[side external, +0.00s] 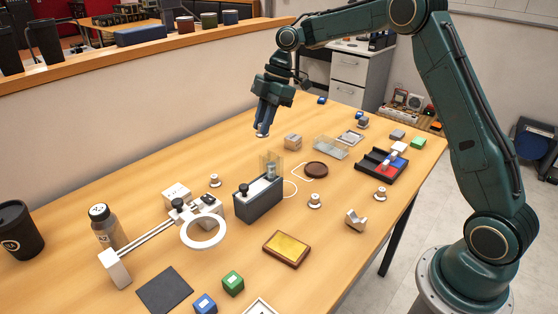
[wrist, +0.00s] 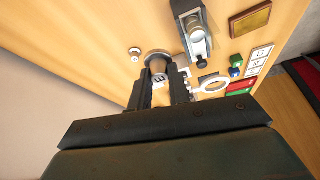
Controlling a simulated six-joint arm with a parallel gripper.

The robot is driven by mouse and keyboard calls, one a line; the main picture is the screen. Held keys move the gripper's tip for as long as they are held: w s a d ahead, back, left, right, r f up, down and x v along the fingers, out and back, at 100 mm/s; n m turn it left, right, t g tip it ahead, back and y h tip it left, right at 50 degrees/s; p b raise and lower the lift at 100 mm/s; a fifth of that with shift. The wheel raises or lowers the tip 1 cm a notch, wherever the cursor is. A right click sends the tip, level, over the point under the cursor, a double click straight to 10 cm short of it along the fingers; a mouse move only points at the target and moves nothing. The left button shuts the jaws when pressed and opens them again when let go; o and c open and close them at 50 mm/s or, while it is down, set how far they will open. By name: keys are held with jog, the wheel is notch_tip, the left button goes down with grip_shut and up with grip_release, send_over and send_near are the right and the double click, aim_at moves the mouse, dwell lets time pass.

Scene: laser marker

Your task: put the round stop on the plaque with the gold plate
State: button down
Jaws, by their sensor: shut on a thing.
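My gripper (side external: 264,124) is up in the air above the back part of the table, pointing down. It is shut on a round stop (side external: 262,135), which shows as a pale disc at the fingertips. In the wrist view the stop (wrist: 157,60) is seen end-on between the fingers (wrist: 158,78). The plaque with the gold plate (side external: 286,248) lies flat near the front of the table, apart from my gripper. In the wrist view the plaque (wrist: 250,19) is at the upper right, its gold face bare.
Several similar round stops stand on the table, one left (side external: 215,180) and one in the middle (side external: 314,202). A dark machine (side external: 258,199) with a clear guard stands between my gripper and the plaque. A white ring lamp (side external: 203,231) and a green cube (side external: 232,284) are left of the plaque.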

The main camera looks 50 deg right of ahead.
jog(key=s+a+r, duration=0.5)
jog(key=s+a, duration=0.3)
jog(key=r, duration=0.1)
send_over(282, 248)
jog(key=d, duration=0.1)
jog(key=shift+s+d+m, duration=0.2)
jog(key=shift+m, duration=0.1)
notch_tip(282, 248, down, 16)
jog(key=shift+f, duration=0.1)
jog(key=shift+f, duration=0.1)
jog(key=shift+f, duration=1.75)
jog(key=shift+f, duration=0.15)
